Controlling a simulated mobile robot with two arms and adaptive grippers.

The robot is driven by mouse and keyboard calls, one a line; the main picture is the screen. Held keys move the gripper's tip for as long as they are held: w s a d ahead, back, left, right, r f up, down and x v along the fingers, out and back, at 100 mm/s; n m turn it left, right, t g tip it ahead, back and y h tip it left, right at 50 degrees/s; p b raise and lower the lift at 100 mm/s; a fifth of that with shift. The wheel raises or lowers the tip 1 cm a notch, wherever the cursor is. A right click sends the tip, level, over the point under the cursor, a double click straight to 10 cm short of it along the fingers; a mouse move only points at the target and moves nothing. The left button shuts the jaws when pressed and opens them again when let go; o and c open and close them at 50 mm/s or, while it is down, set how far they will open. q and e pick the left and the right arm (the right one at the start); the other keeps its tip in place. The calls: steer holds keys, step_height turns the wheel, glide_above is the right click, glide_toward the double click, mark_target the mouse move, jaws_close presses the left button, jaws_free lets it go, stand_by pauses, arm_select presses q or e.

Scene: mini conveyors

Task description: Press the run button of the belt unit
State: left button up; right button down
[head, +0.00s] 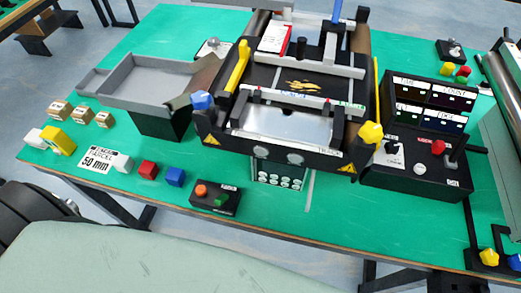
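The belt unit (210,128) stands at the middle of the green table, a black frame with a dark belt, yellow and blue knobs and warning triangles. In front of it, near the table's front edge, sits a small black control box (230,209). It carries a round orange-red button (202,190) and a green button (221,201), with a small label too small to read. Nothing touches either button. A larger black panel (440,180) with a red button (438,147), a lever and small displays stands right of the belt unit. Neither gripper shows in this view.
The green tabletop (290,218) right of the box is clear.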

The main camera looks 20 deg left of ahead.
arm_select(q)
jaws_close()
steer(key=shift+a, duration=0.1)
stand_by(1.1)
